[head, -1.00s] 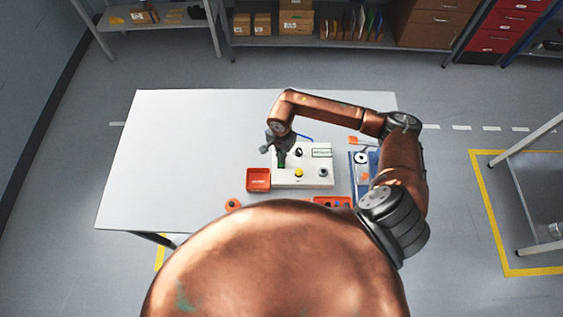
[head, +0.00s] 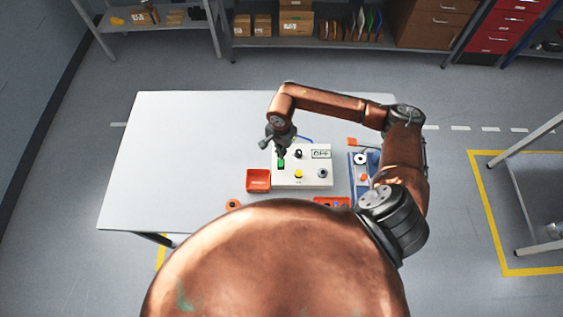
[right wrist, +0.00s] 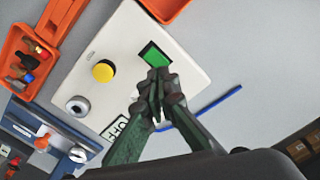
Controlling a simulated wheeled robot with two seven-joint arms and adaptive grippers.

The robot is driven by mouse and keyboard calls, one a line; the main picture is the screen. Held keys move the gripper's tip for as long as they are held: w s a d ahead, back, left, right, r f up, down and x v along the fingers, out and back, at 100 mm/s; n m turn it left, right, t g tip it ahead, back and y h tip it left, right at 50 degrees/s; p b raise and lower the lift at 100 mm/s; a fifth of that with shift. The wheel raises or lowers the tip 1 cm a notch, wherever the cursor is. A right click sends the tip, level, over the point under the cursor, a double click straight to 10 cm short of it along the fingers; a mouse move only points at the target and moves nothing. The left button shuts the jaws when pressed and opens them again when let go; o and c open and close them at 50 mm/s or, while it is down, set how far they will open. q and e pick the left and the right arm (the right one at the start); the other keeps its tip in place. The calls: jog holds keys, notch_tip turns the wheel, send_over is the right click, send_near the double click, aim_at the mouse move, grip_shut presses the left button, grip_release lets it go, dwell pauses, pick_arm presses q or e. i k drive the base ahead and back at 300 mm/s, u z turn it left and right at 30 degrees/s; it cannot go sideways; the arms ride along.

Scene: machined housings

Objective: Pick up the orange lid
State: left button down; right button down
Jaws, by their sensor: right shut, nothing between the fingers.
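I cannot single out an orange lid with certainty. A small orange round piece with a dark centre (head: 233,205) lies near the table's front edge, partly close to my body's outline. My right gripper (head: 281,153) is shut and empty over the white control box (head: 305,178), close to its green switch (head: 281,163). In the right wrist view, its closed fingers (right wrist: 157,88) are beside the green switch (right wrist: 155,56); whether they touch it is unclear. My left gripper is not in view.
An orange-red tray (head: 258,180) stands left of the box. An orange bin with small parts (right wrist: 27,62) and a blue fixture (right wrist: 45,128) also show. A blue pen-like stick (right wrist: 218,100) lies behind the box. The table's left half (head: 180,150) is clear.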

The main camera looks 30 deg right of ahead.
aim_at(233, 203)
jog(key=k, duration=2)
